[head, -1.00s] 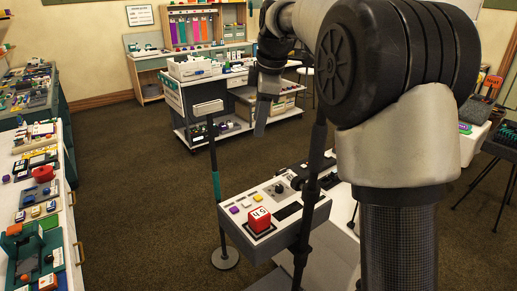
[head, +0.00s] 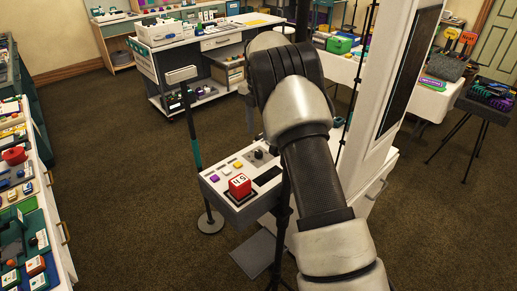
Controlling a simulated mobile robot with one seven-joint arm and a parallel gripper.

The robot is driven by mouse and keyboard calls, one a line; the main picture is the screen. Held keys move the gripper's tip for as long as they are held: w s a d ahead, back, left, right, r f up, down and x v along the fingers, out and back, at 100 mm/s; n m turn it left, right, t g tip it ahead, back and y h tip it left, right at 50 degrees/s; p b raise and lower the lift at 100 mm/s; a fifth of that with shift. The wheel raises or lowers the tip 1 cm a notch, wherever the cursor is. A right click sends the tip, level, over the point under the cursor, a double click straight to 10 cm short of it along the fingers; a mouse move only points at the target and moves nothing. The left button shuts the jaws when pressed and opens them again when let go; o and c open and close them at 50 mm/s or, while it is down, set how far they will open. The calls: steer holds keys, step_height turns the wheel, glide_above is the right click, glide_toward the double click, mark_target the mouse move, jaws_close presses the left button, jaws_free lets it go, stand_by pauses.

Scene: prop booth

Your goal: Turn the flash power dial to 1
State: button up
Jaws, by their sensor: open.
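A grey control box (head: 230,200) stands at the middle on a dark stand. A small dark knob (head: 259,154) sits on its top near the back, likely the flash power dial; its setting is too small to read. A red block (head: 239,185) with white marks sits at the box's front. My gripper (head: 250,117) shows only as a grey sliver left of my arm, above and behind the box in the picture, apart from the knob. My arm hides the rest of it and the box's right side.
Purple and yellow buttons (head: 238,164) line the box top. A pole with a round base (head: 210,221) stands left of the box. A counter with colourful items (head: 62,230) runs along the left. A white cart (head: 205,45) stands behind. Carpet between is clear.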

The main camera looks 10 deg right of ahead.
mark_target(259, 152)
step_height(259, 152, down, 9)
steer(key=shift+r+p, duration=0.1)
steer(key=shift+p, duration=0.25)
steer(key=c, duration=1.1)
steer(key=shift+o, duration=0.2)
